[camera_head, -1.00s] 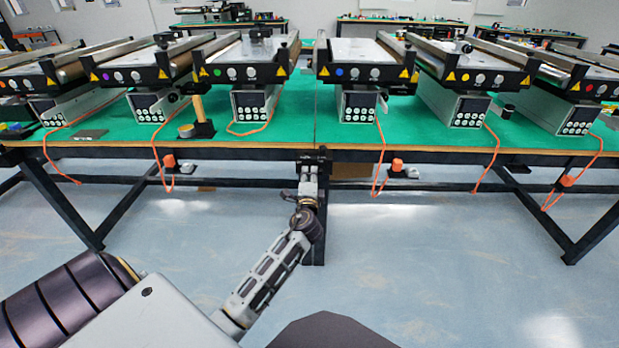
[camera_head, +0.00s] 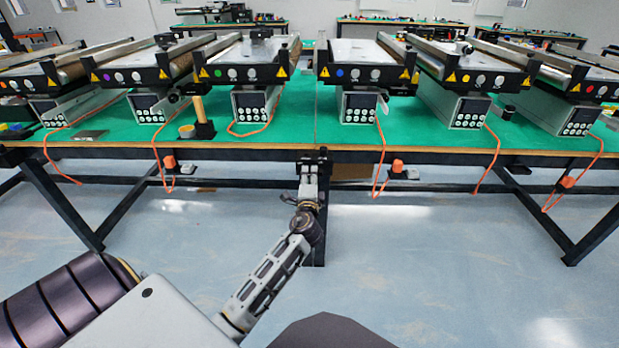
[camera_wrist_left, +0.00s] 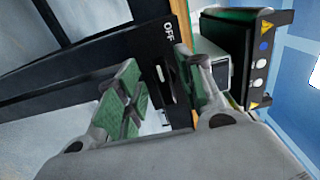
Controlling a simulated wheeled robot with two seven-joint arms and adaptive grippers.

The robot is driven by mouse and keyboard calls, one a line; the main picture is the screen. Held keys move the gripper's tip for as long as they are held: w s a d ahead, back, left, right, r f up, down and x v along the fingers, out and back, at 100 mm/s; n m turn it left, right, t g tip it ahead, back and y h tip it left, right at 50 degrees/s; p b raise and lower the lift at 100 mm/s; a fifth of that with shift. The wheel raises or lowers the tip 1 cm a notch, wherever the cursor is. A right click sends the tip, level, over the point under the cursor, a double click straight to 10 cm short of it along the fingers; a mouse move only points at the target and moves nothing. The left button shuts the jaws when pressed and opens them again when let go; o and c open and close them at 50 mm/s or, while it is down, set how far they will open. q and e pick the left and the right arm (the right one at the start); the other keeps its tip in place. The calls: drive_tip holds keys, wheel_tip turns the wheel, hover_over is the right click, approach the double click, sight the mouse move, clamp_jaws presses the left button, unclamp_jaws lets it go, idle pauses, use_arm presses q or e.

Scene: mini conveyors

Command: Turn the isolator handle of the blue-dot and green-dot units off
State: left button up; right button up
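The green-dot unit (camera_head: 248,72) and the blue-dot unit (camera_head: 365,73) stand side by side on the green table, left and right of its middle. The blue-dot unit also shows turned on its side in the left wrist view (camera_wrist_left: 259,60). A black panel (camera_wrist_left: 148,42) marked OFF, with a pale slot-like mark, lies beyond my left fingers along the table edge. My left gripper (camera_wrist_left: 158,70) is open, its green-padded fingers apart in front of the panel. In the head view it (camera_head: 312,167) is small, at the table's front edge. I cannot make out the isolator handle clearly. My right gripper is out of view.
Similar conveyor units stand on both sides, such as the purple-dot one (camera_head: 130,76). Orange cables hang over the table's front edge (camera_head: 430,151) with orange blocks (camera_head: 397,165) below. A dark table leg (camera_head: 320,235) stands behind my left wrist. The floor in front is clear.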

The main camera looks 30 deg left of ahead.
use_arm(q)
drive_tip(key=v, duration=1.1)
drive_tip(key=shift+s, duration=0.25)
idle(0.6)
